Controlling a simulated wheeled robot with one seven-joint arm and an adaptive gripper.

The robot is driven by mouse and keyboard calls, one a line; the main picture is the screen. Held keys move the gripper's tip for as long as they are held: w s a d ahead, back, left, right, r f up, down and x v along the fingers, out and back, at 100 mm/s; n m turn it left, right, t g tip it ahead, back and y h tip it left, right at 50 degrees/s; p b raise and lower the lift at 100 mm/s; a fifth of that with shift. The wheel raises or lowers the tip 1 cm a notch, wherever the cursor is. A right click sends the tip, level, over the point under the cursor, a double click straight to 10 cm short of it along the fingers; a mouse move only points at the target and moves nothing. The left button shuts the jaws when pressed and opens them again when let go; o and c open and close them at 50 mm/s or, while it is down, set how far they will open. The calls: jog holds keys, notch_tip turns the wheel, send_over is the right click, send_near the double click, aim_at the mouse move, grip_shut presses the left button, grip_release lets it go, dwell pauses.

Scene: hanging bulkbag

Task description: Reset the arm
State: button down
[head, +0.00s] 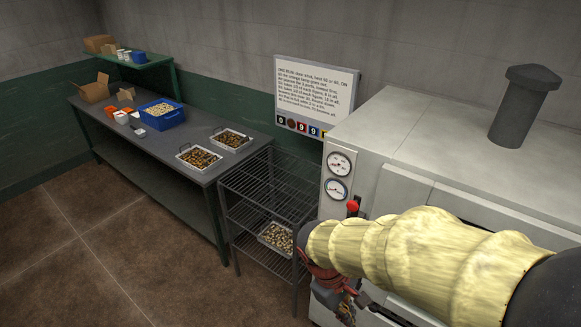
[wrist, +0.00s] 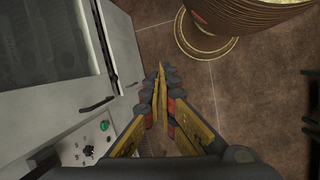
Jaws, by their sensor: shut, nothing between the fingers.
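My arm (head: 420,252), in a pale yellow sleeve, reaches in from the right in the head view, in front of the light grey machine. My gripper (wrist: 160,78) points away from the wrist camera with its yellow and black fingers together at the tips. Nothing is between them. It hangs over the brown tiled floor, to the right of the machine front in the wrist view. In the head view only dark parts and a reddish cable show at the arm's end, so the fingertips are not clear there.
The grey machine (head: 375,130) has two gauges, a red knob (head: 352,206) and a dark chimney (head: 522,95). It also fills the left of the wrist view (wrist: 50,45). A wire rack (head: 262,185) holds a tray. The bench (head: 105,118) bears trays and a blue crate (head: 160,122). Floor at left is clear.

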jog(key=s+d+r+m+t+y+b, duration=0.1)
jog(key=s+d+m+t+y+b, duration=0.2)
jog(key=b, duration=1.1)
jog(key=s+d+m+t, duration=0.2)
jog(key=s+m+t, duration=0.1)
jog(key=m, duration=0.2)
jog(key=shift+d+r+t+y, duration=0.15)
jog(key=shift+r+t+y, duration=0.15)
jog(key=shift+r+t, duration=0.1)
jog(key=shift+s, duration=0.15)
jog(key=c, duration=2.5)
grip_release()
